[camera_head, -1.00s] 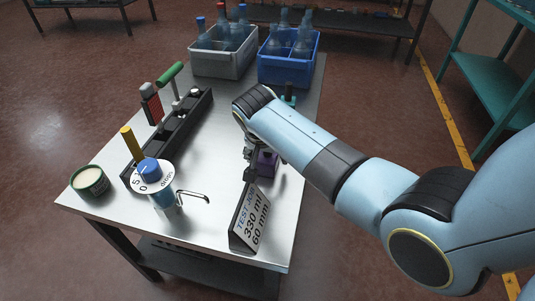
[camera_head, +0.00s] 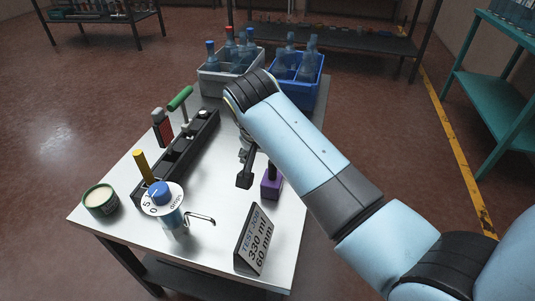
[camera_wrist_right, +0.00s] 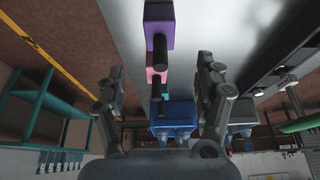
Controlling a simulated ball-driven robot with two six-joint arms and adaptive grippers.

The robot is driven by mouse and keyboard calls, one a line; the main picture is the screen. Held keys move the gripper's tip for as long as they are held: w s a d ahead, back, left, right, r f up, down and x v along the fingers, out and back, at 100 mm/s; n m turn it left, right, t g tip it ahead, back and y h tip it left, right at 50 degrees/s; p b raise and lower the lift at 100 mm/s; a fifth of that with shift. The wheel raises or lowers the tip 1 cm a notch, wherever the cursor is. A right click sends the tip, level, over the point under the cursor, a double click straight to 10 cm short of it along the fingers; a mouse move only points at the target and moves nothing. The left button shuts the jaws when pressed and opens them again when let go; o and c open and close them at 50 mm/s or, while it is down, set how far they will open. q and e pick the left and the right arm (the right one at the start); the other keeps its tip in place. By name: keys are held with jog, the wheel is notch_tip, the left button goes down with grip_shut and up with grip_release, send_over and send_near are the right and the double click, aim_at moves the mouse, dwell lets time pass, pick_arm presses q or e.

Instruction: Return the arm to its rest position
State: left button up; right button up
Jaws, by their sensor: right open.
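My right arm reaches in from the right in the head view. Its gripper (camera_head: 246,170) hangs above the metal table (camera_head: 222,225), partly hidden by the arm. In the wrist view the right gripper (camera_wrist_right: 160,70) is open, its two fingers apart with nothing held between them. A purple block (camera_head: 271,184) with a dark post stands on the table just right of the gripper, apart from it. The purple block also shows at the top of the wrist view (camera_wrist_right: 158,28), with pink and teal pieces in line beyond it. My left gripper is not in view.
A black rack (camera_head: 183,150) with upright tools stands left of the gripper. A dial device (camera_head: 163,198), a green tin (camera_head: 101,200) and a sign (camera_head: 254,240) stand nearer. Grey (camera_head: 217,84) and blue (camera_head: 301,97) bottle crates are at the back. A teal shelf (camera_head: 505,95) stands right.

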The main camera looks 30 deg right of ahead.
dwell(0.5)
jog(key=s+r+n+y, duration=0.15)
jog(key=s+n, duration=0.25)
jog(key=s, duration=0.4)
jog(key=s+r+n, duration=0.2)
jog(key=s+n, duration=0.1)
jog(key=s, duration=0.5)
jog(key=s+r+n+y, duration=0.15)
jog(key=s+n, duration=0.25)
jog(key=s, duration=0.4)
notch_tip(320, 180, down, 26)
jog(key=s+d, duration=0.3)
jog(key=s+f+g, duration=0.2)
jog(key=s+f, duration=1.2)
jog(key=s, duration=0.3)
jog(key=shift+d+f+m, duration=0.25)
jog(key=shift+d+m, duration=0.1)
jog(key=shift+m, duration=0.05)
